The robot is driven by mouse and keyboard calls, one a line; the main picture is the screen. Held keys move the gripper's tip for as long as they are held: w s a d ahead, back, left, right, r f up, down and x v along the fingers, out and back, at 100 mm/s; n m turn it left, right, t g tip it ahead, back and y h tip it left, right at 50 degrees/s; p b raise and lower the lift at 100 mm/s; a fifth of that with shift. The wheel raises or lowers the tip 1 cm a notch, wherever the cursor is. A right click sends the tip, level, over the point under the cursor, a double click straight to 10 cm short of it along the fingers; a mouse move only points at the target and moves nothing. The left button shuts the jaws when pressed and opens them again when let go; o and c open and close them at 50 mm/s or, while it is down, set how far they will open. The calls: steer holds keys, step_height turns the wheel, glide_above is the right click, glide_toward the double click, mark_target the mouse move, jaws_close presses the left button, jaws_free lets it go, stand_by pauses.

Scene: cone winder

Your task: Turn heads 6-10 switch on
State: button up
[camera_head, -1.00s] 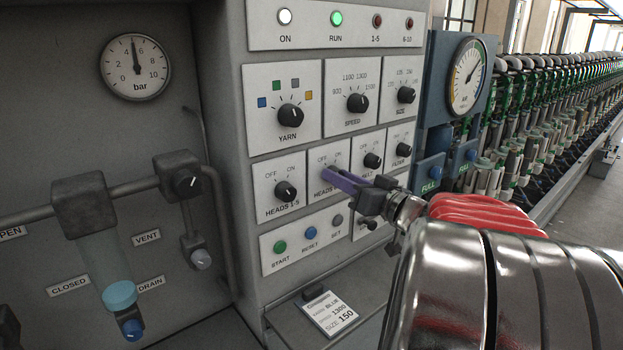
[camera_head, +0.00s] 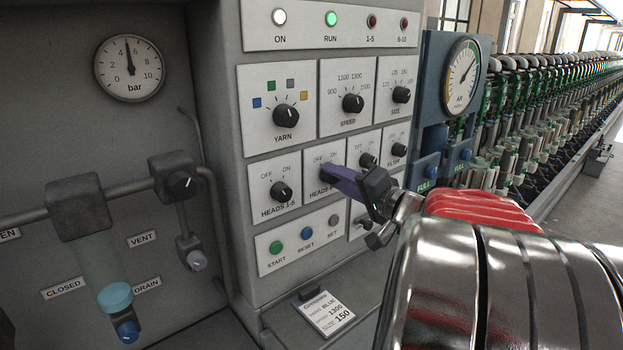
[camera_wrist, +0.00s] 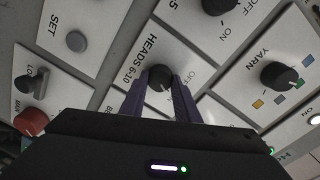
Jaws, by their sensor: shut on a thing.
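The heads 6-10 switch is a black round knob (camera_wrist: 159,80) on a pale plate, seen in the wrist view between my two purple fingers. My gripper (camera_wrist: 160,88) is shut on this knob. An OFF label shows beside the right finger; the ON label is covered there. The knob's pointer is too hard to read. The 6-10 lamp (camera_head: 404,23) is dark red and looks unlit.
The heads 1-5 knob (camera_head: 282,191) is close on the left. The yarn knob (camera_head: 286,116) and speed knob (camera_head: 353,103) are above. The start (camera_head: 277,247), reset (camera_head: 306,233) and set buttons (camera_head: 334,220) are below. The RUN lamp (camera_head: 331,19) glows green.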

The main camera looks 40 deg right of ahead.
steer(key=shift+d+f+m, duration=0.15)
steer(key=shift+m, duration=0.45)
steer(key=o, duration=1)
steer(key=shift+o, duration=0.2)
steer(key=shift+s, duration=0.1)
steer(key=s, duration=1.3)
steer(key=shift+s+r, duration=0.3)
steer(key=shift+s, duration=0.05)
